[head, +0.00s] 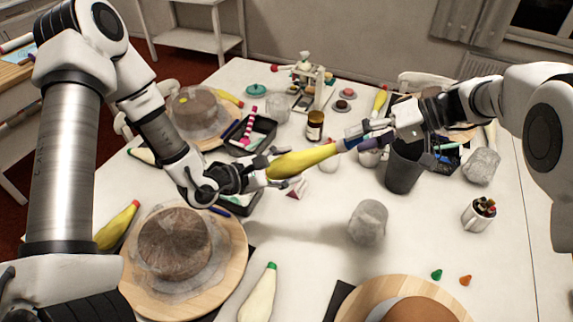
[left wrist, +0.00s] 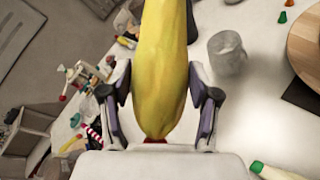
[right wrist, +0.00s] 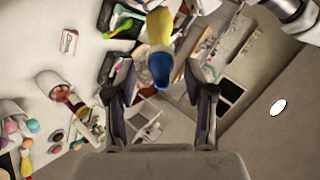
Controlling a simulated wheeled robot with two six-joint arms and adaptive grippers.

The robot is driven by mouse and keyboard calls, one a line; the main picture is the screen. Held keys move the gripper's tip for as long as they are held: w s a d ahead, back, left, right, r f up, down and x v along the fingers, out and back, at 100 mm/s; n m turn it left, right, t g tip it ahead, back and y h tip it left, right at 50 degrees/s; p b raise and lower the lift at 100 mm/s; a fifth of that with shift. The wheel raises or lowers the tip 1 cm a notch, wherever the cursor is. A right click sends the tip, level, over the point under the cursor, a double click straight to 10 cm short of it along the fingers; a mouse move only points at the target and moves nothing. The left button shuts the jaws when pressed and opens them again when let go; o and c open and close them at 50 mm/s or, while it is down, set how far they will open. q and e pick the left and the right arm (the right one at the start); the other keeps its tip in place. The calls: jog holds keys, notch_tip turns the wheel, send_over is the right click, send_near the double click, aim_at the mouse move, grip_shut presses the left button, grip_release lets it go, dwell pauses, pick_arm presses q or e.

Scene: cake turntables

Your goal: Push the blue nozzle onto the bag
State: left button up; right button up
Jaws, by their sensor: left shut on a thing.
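A yellow piping bag (head: 303,160) is held level above the table, its tip pointing right. My left gripper (head: 262,174) is shut on its wide end; the bag also fills the middle of the left wrist view (left wrist: 160,65). The blue nozzle (right wrist: 160,70) sits at the bag's tip, seen end-on in the right wrist view; how far it is seated cannot be told. My right gripper (right wrist: 159,80) is open, its fingers spread on both sides of the nozzle with visible gaps. In the head view its fingers (head: 362,133) partly hide the nozzle.
Below are a dark bin (head: 404,172), a grey cup (head: 368,222) and a can of small items (head: 479,213). A green nozzle (head: 436,274) and an orange nozzle (head: 465,280) lie front right. A wrapped cake (head: 174,243) stands front left.

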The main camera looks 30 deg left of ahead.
jog(key=shift+s+a, duration=0.2)
jog(key=shift+a, duration=0.05)
pick_arm(q)
jog(key=shift+a, duration=0.1)
pick_arm(e)
jog(key=w+d+r, duration=0.2)
jog(key=d, duration=0.5)
jog(key=s+d+f+m+t+h, duration=0.1)
jog(key=d+f+m+t+h, duration=0.1)
jog(key=d+f+m, duration=0.3)
jog(key=s+d+f+m+t+h, duration=0.2)
jog(key=d+f+m+h, duration=0.2)
jog(key=d+f, duration=1)
jog(key=shift+d+f+m, duration=0.3)
jog(key=shift+d+m, duration=0.05)
jog(key=shift+m, duration=0.75)
